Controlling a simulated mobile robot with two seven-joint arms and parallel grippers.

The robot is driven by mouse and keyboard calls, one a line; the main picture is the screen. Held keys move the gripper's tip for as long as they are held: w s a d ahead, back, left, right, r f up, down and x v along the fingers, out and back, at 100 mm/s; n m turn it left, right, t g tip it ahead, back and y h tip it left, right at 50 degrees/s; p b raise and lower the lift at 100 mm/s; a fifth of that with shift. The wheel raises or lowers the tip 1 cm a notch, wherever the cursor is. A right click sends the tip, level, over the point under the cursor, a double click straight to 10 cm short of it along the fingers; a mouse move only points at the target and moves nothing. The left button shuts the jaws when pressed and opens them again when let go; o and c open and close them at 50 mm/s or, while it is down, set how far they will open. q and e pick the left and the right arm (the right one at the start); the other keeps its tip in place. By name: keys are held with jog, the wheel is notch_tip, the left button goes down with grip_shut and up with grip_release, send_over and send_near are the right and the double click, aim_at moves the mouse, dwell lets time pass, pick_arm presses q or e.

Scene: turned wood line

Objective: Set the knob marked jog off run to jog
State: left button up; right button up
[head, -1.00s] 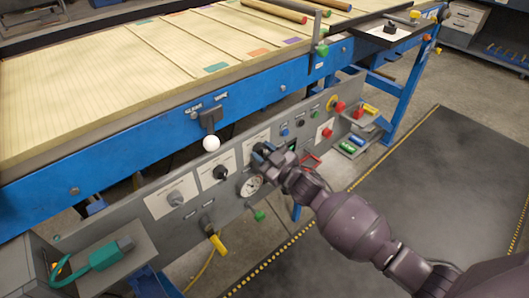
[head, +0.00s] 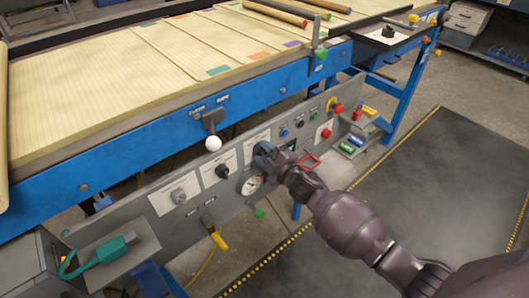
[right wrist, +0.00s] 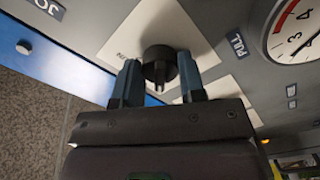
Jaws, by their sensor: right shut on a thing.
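In the right wrist view a black knob (right wrist: 158,66) stands on a white plate (right wrist: 142,22) on the grey panel. My right gripper (right wrist: 158,84) has a finger on each side of it and is shut on it. In the head view my right gripper (head: 264,156) is at the third knob plate (head: 256,138) from the left, and the hand covers most of that knob. The lettering around the knob is mostly hidden or too small to read, so I cannot tell its setting. My left gripper is out of view.
A grey knob (head: 178,196) and a black knob (head: 222,171) sit to the left on the panel. A round gauge (head: 250,185) is just below my right gripper. A white ball lever (head: 213,144) sticks out above. A red button (head: 326,133) is to the right.

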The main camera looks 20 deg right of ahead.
dwell(0.5)
jog(key=o, duration=0.9)
jog(key=shift+s+d, duration=0.25)
jog(key=shift+s, duration=0.3)
jog(key=p+v, duration=0.1)
jog(key=v, duration=0.8)
jog(key=shift+s+d+p, duration=0.1)
jog(key=shift+s+p, duration=0.2)
